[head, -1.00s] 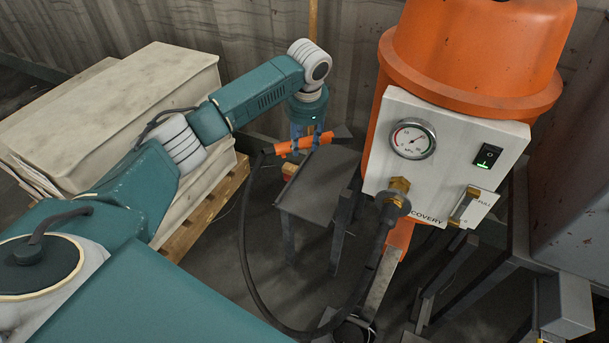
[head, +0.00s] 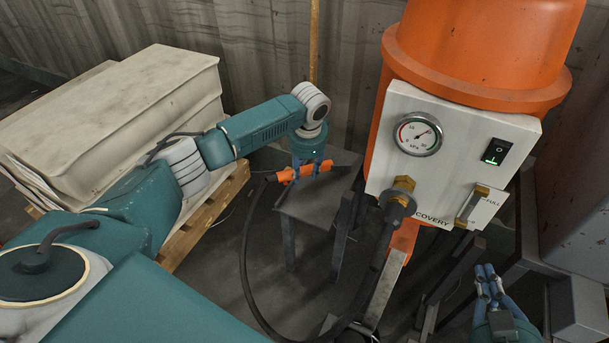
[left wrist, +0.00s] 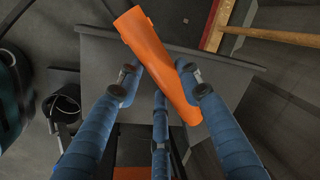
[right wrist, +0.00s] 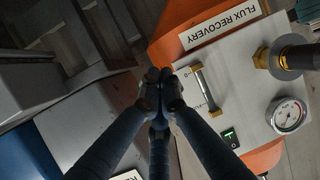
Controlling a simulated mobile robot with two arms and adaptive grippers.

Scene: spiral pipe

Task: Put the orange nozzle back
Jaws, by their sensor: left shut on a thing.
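The orange nozzle (head: 288,175) is in my left gripper (head: 307,168), over the far part of a grey metal stand (head: 318,205). In the left wrist view the nozzle (left wrist: 158,60) lies slanted between the fingers of my left gripper (left wrist: 160,82), which are shut on it. A dark hose (head: 243,240) loops from the nozzle's left end toward the floor. I cannot tell whether the nozzle touches the stand. My right gripper (head: 488,278) is empty at the lower right, its fingertips together; in the right wrist view (right wrist: 160,90) they point toward the control panel.
An orange machine (head: 475,60) carries a white panel (head: 455,140) with a gauge, a lit green switch and brass fittings. White blocks (head: 120,110) on a wooden pallet (head: 205,225) stand at left. A wooden pole (head: 313,45) rises behind the stand. Grey metal frames crowd the lower right.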

